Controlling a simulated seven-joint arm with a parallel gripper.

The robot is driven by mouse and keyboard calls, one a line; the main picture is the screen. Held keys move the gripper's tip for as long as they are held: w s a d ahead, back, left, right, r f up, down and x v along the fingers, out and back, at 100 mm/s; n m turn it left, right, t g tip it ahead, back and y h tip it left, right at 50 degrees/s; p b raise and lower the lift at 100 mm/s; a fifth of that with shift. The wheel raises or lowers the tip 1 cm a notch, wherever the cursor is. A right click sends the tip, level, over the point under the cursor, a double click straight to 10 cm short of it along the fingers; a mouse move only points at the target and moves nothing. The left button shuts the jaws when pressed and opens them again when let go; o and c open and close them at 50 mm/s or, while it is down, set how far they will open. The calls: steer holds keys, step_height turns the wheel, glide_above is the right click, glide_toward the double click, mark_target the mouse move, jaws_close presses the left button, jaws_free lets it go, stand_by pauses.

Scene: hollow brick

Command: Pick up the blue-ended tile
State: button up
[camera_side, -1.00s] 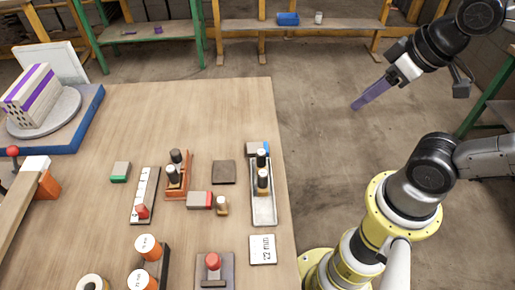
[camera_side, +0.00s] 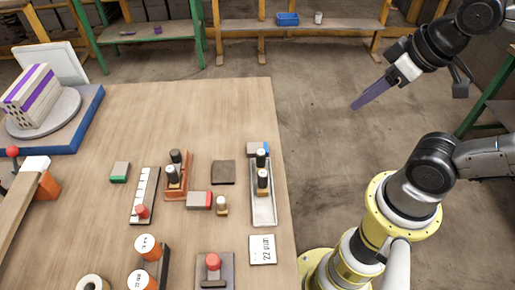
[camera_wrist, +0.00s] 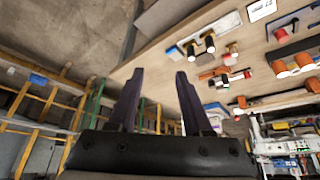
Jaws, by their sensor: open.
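The blue-ended tile (camera_side: 256,147) is a small grey block with a blue right end. It lies on the wooden table near its right edge, at the far end of a pale tray. Black-and-white posts in the tray stand close in front of it. My gripper (camera_side: 354,107) has long purple fingers and is up in the air, right of the table and well apart from the tile. In the wrist view my gripper (camera_wrist: 156,75) shows two spread fingers with nothing between them.
The pale tray (camera_side: 264,212) holds upright posts. A green-ended tile (camera_side: 120,171), a red-ended tile (camera_side: 199,200), a dark square pad (camera_side: 223,172) and an orange holder (camera_side: 178,182) with posts lie further left. The table's far middle (camera_side: 190,110) is clear.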

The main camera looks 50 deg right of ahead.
steer(key=o, duration=0.8)
